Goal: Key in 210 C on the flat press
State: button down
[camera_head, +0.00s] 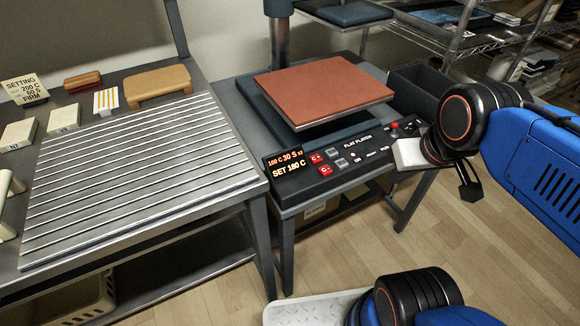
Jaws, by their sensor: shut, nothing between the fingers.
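The flat press (325,92) stands on a grey table, with a reddish-brown pad on top. Its display (288,164) reads "SET 180 C" below a smaller line with "30 S"; the first number there is hard to read. Beside it are a red C+ button (316,158) and a red C- button (324,170), with grey buttons to their right. The panel is labelled "FLAT PLATEN". My gripper (471,192) is shut and empty, to the right of the panel and apart from the C buttons. My wrist partly covers the panel's right end.
A red knob (394,125) stands at the panel's right. A ribbed grey rack (140,170) fills the left table. Behind it a setting card (24,89) shows a temperature near 200 C, not clearly legible. A dark bin (418,88) stands right of the press; wire shelves (470,45) are behind.

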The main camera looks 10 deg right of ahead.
aim_at(315, 160)
jog(key=i+l+z, duration=0.1)
jog(key=l+z, duration=0.15)
jog(key=z, duration=0.15)
jog(key=i+l+z, duration=0.1)
jog(key=l+z, duration=0.15)
jog(key=z, duration=0.15)
jog(key=i+l+z, duration=0.15)
jog(key=z, duration=0.25)
jog(key=i+l+z, duration=0.15)
jog(key=z, duration=0.25)
jog(key=i+l+z, duration=0.25)
jog(key=i+z, duration=0.25)
jog(key=i+u, duration=0.35)
jog(key=i+l+u, duration=0.15)
jog(key=u, duration=0.2)
jog(key=i+l+u, duration=0.1)
jog(key=u, duration=0.35)
jog(key=i+l+u, duration=0.15)
jog(key=u, duration=0.3)
jog(key=l+u, duration=0.25)
jog(key=u, duration=0.2)
jog(key=i+l+u, duration=0.1)
jog(key=l+u, duration=0.15)
jog(key=u, duration=0.2)
jog(key=l+u, duration=0.45)
jog(key=i+j, duration=0.05)
